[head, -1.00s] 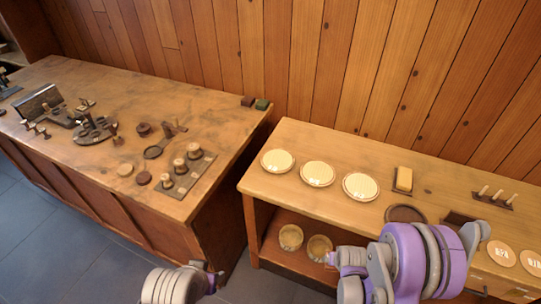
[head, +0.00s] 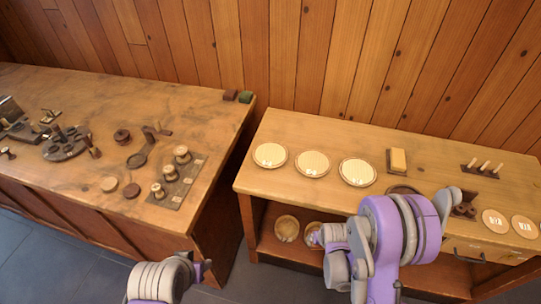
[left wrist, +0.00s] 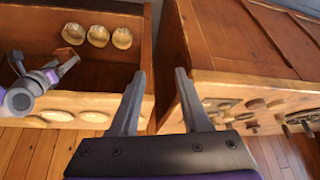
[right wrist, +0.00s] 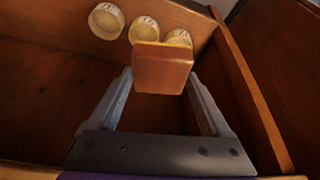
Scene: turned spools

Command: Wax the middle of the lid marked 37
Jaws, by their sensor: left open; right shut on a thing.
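Three round lids with ribbed cream middles lie in a row on the right table: left (head: 270,155), middle (head: 313,163) and right (head: 357,172). They carry small marks too small to read. My right gripper is shut on a reddish-brown block (right wrist: 163,67), held between its fingertips at the open lower shelf. In the head view my right arm mostly hides this gripper (head: 315,237). Behind the block, several round pale tubs (right wrist: 106,20) with blurred marks stand on the shelf. My left gripper (left wrist: 161,75) is open and empty, in front of the gap between the tables.
A yellow block (head: 398,160) sits on a dark board behind a dark round plate (head: 403,189), partly hidden by my right arm. A peg rack (head: 482,170) and marked discs (head: 495,221) lie farther right. Spools (head: 182,154) and tools crowd the left table (head: 100,95).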

